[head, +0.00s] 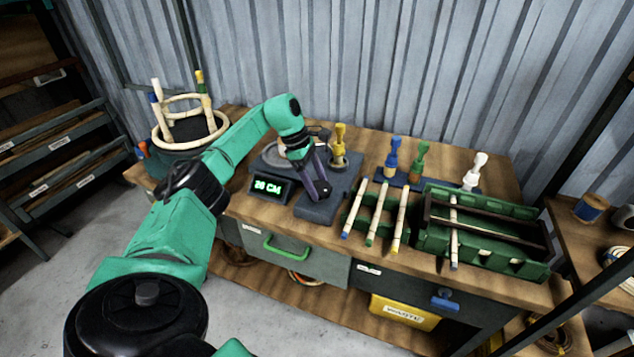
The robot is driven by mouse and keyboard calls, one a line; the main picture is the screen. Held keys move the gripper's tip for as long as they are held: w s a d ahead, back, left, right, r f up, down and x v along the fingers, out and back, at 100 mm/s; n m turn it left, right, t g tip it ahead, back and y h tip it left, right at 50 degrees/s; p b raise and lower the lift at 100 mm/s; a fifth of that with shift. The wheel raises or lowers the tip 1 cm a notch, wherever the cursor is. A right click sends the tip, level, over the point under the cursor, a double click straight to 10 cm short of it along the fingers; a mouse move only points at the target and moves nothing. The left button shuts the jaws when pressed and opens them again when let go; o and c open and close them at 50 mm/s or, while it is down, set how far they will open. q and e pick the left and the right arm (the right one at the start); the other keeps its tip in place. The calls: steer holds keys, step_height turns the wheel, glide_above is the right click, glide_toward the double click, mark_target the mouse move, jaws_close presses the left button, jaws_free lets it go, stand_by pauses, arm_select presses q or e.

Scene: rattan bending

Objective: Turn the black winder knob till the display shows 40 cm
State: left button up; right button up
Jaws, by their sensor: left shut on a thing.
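The dark grey winder (330,208) stands on the wooden workbench. Its display (268,187) glows green and reads a value in the twenties of CM; its last digit is hard to make out. My left arm reaches across from the lower left. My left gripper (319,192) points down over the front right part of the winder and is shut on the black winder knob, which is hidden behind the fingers. My right gripper is not in view.
A yellow peg-like piece (339,145) stands behind my gripper. Rattan sticks with coloured ends (376,215) lie on a green rack to the right, beside a green crate (490,260). Blue, green and white pieces stand behind them. A rattan frame (185,125) stands at the left.

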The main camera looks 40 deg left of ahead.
arm_select(q)
steer(key=shift+a+r, duration=0.1)
steer(key=o, duration=1.2)
steer(key=shift+o, duration=0.2)
steer(key=v, duration=1.4)
steer(key=shift+a+r+p, duration=0.2)
steer(key=shift+p, duration=0.2)
steer(key=shift+s, duration=0.1)
